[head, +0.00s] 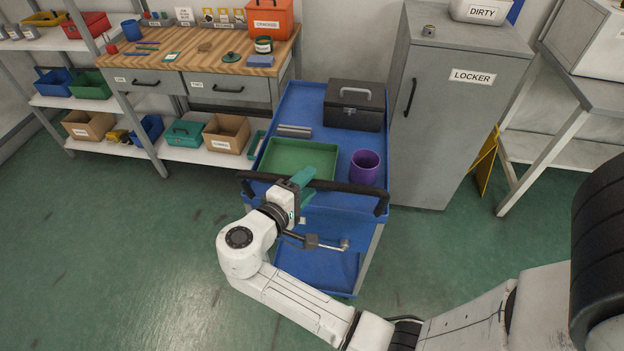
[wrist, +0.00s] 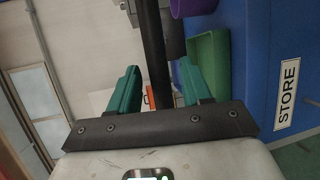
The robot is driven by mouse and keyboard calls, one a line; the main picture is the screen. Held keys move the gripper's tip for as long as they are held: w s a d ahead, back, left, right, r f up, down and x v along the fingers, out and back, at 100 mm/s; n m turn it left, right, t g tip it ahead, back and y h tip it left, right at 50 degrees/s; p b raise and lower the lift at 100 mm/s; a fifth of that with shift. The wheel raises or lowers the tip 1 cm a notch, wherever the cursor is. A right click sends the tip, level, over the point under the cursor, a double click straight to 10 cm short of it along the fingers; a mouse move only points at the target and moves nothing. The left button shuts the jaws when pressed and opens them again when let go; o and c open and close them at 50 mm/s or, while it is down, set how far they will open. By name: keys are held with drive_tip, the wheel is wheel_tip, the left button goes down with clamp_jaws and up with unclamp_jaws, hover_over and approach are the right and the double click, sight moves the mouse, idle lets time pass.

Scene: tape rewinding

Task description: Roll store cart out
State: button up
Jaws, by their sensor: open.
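The blue store cart (head: 303,106) stands between the workbench and the locker, with its black push handle (head: 345,188) towards me. In the wrist view the black handle bar (wrist: 153,50) runs between my two teal fingers, with a gap on each side. My gripper (head: 303,184) is open at the handle, left of its middle. The wrist view also shows my gripper (wrist: 157,88) and a STORE label (wrist: 288,95) on the cart's blue side. On the cart are a green tray (head: 300,157), a purple cup (head: 364,167), a black toolbox (head: 355,104) and grey bars (head: 294,131).
A grey locker (head: 450,115) stands close on the cart's right. A wooden workbench (head: 215,60) is behind left, with shelves of bins (head: 90,125) beyond. A yellow folded sign (head: 485,163) leans right of the locker. The green floor (head: 130,245) is clear at front left.

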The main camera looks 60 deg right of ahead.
drive_tip(key=a+r+b, duration=0.1)
drive_tip(key=a, duration=0.6)
drive_tip(key=shift+w+a+r, duration=0.15)
drive_tip(key=shift+w+a, duration=0.05)
drive_tip(key=shift+a, duration=0.15)
drive_tip(key=s+d+f+y, duration=0.3)
drive_tip(key=s+f+y, duration=0.25)
drive_tip(key=f, duration=0.25)
drive_tip(key=s+a+f+m+t+y, duration=0.1)
drive_tip(key=s+a+f+y, duration=0.5)
drive_tip(key=s+a+y, duration=0.2)
drive_tip(key=shift+s+f+t+y, duration=0.4)
drive_tip(key=shift+s+y, duration=0.75)
drive_tip(key=shift+s, duration=0.1)
drive_tip(key=shift+c, duration=0.2)
